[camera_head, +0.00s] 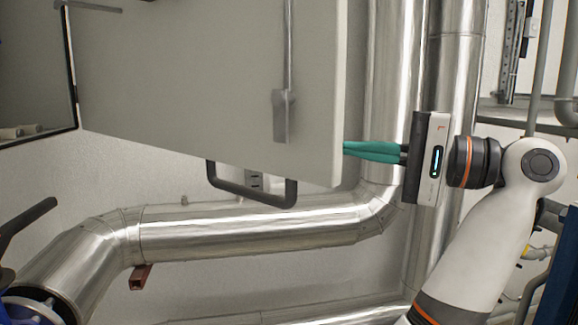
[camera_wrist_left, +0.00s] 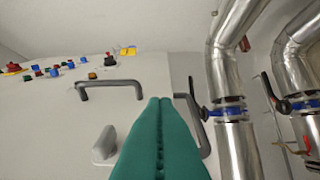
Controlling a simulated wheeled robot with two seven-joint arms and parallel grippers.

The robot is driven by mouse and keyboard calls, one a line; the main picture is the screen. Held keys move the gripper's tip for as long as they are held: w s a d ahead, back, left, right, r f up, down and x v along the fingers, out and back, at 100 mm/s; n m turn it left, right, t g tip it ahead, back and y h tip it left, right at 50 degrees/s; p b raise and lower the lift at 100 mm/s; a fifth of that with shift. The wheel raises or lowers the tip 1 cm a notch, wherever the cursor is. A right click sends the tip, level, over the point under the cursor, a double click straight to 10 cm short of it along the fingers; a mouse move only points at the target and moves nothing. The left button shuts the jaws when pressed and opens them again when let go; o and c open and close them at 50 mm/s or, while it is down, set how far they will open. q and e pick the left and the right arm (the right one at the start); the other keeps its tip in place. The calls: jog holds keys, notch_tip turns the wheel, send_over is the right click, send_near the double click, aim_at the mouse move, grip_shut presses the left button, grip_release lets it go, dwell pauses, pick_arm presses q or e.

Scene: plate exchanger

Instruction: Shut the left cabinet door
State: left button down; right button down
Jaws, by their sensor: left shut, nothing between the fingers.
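The cabinet door (camera_head: 200,80) is a pale panel standing open at the upper left in the head view, its left side at a dark-framed opening (camera_head: 72,60). A grey rod with a flat latch piece (camera_head: 284,115) runs down its face. My left gripper (camera_head: 348,149) has green fingers, shut and empty. The fingertips are at the door's right edge, near its lower corner; I cannot tell whether they touch it. In the wrist view the shut fingers (camera_wrist_left: 160,105) point toward a pale surface with dark handles (camera_wrist_left: 110,86). My right gripper is out of view.
Thick silver pipes run below the door (camera_head: 250,224) and upright behind my left gripper (camera_head: 395,60). A dark handle (camera_head: 252,193) shows under the door. In the wrist view, pipes with blue-banded valves (camera_wrist_left: 228,108) stand at the right, and coloured buttons (camera_wrist_left: 60,66) at the left.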

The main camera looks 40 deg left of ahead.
aim_at(275, 149)
pick_arm(q)
jog(key=s+a, duration=0.2)
jog(key=a, duration=0.1)
jog(key=s+a+p, duration=0.1)
jog(key=s+a, duration=0.1)
jog(key=a, duration=0.1)
jog(key=s+a+p, duration=0.1)
jog(key=s+a, duration=0.1)
jog(key=a, duration=0.1)
jog(key=shift+s+a, duration=0.15)
jog(key=shift+s, duration=0.2)
jog(key=shift+s+a, duration=0.1)
